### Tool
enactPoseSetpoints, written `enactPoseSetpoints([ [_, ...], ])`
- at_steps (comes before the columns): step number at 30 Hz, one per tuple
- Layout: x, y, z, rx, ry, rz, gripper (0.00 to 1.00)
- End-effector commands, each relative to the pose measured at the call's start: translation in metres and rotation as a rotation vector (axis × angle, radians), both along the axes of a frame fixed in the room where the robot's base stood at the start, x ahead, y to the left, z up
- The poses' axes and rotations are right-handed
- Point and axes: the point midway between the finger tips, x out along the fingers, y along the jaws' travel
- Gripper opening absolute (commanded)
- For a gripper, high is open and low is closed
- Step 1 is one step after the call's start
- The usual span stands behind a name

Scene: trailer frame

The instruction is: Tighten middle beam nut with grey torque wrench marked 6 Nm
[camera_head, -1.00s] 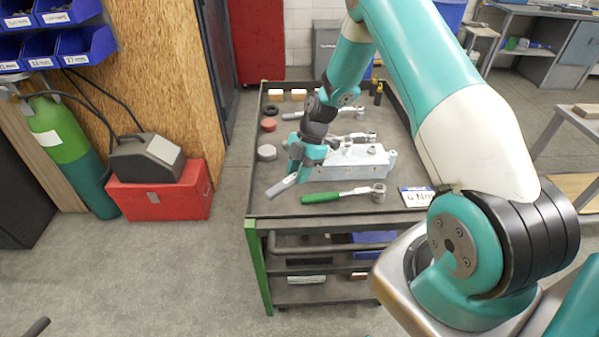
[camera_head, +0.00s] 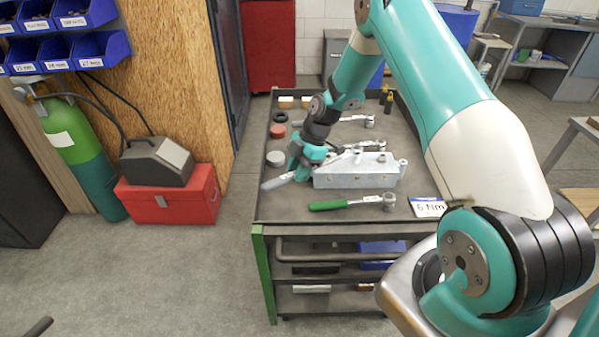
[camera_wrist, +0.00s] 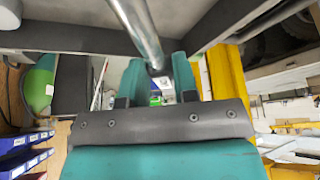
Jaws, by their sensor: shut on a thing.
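My gripper (camera_head: 303,164) is low over the trolley top, at the left end of a pale metal block. It is shut on a wrench with a grey handle (camera_head: 276,183), whose handle end sticks out to the lower left. In the wrist view a bright metal shaft (camera_wrist: 143,32) runs down between my fingers (camera_wrist: 158,84). A green-handled wrench (camera_head: 350,203) lies in front of the block, beside a white and blue card (camera_head: 429,208) reading 6 Nm. The held wrench's head cannot be told clearly behind the block. I cannot make out the beam nut in these views.
The metal block (camera_head: 350,174) stands on the dark trolley top (camera_head: 285,208). Another wrench (camera_head: 345,120) lies farther back, near small round pieces along the left edge. A red toolbox (camera_head: 172,203) and green cylinder (camera_head: 72,140) stand left. Floor in front is clear.

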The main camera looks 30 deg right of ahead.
Motion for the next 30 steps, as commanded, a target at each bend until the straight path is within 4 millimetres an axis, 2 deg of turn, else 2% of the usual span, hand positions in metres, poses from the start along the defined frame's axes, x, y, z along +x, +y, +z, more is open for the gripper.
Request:
enactPoseSetpoints([
  [7, 0.021, -0.001, -0.001, -0.001, -0.003, -0.097, 0.0],
  [22, 0.029, -0.002, 0.0, -0.001, -0.001, -0.134, 0.0],
  [30, 0.05, -0.006, -0.001, -0.002, -0.003, -0.233, 0.0],
])
